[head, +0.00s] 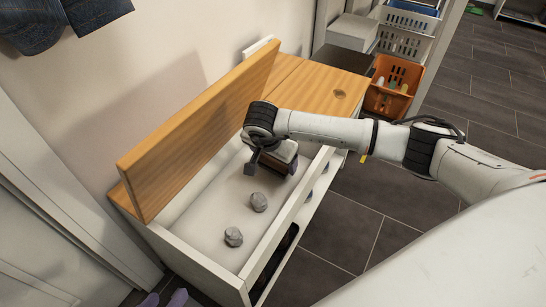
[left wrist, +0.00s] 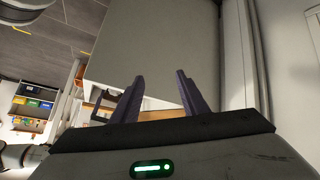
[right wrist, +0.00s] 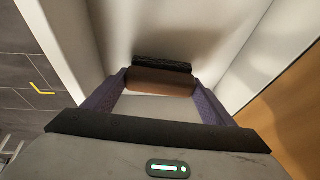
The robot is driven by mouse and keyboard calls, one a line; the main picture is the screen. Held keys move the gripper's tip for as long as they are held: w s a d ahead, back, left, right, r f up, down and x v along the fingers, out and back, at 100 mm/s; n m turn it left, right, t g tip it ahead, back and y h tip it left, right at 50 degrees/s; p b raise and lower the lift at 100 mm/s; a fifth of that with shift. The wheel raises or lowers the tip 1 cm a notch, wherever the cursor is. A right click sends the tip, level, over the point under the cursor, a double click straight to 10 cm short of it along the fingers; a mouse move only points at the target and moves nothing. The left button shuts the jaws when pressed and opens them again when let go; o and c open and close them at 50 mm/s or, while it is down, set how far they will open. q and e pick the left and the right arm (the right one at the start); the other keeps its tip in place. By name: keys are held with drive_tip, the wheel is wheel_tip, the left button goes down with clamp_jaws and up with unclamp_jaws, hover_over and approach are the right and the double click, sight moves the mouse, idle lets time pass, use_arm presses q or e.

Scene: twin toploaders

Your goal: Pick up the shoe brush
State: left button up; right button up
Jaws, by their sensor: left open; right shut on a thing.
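The shoe brush, with a brown wooden back and dark bristles, spans between the purple fingers of my right gripper (right wrist: 160,92) in the right wrist view (right wrist: 162,82). My right gripper (head: 277,166) is shut on it inside the open white compartment (head: 204,205) of the bench. In the head view the gripper and arm mostly hide the brush. I cannot tell whether it touches the compartment floor. My left gripper (left wrist: 160,92) is open and empty. Its purple fingertips (head: 165,299) show at the bottom left of the head view, outside the bench's front left.
Two grey stones (head: 258,202) lie on the compartment floor. The raised wooden lid (head: 200,128) stands along the back. The neighbouring wooden lid (head: 325,88) is closed. An orange basket (head: 394,84) is beyond it. The dark tiled floor (head: 345,238) beside the bench is clear.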

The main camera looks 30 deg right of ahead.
drive_tip(key=shift+s+d+t+y, duration=0.3)
drive_tip(key=shift+s+t+y, duration=0.15)
drive_tip(key=shift+t, duration=0.35)
drive_tip(key=s+d+r+p, duration=0.25)
drive_tip(key=r+p, duration=0.25)
drive_tip(key=r, duration=0.6)
use_arm(q)
drive_tip(key=shift+s+a+r+n+t+y+p, duration=0.25)
drive_tip(key=shift+a+r+y+p, duration=0.15)
drive_tip(key=shift+a, duration=0.35)
drive_tip(key=shift+s+a+r+n+t+y+p, duration=0.25)
drive_tip(key=shift+a+p, duration=0.2)
drive_tip(key=shift+a, duration=0.35)
drive_tip(key=shift+s+a+r+n+t+y+p, duration=0.25)
drive_tip(key=shift+s+a+y+p, duration=0.15)
drive_tip(key=shift+a, duration=0.35)
use_arm(e)
drive_tip(key=s+d+g+h, duration=0.1)
drive_tip(key=s+d, duration=0.3)
drive_tip(key=s, duration=0.5)
drive_tip(key=s+d+r+g, duration=0.1)
drive_tip(key=s+d, duration=0.4)
drive_tip(key=s, duration=0.4)
drive_tip(key=shift+d+r+h, duration=0.25)
drive_tip(key=shift+d+h, duration=0.05)
drive_tip(key=shift+h, duration=0.05)
use_arm(q)
drive_tip(key=shift+w, duration=0.1)
use_arm(e)
drive_tip(key=shift+s, duration=0.1)
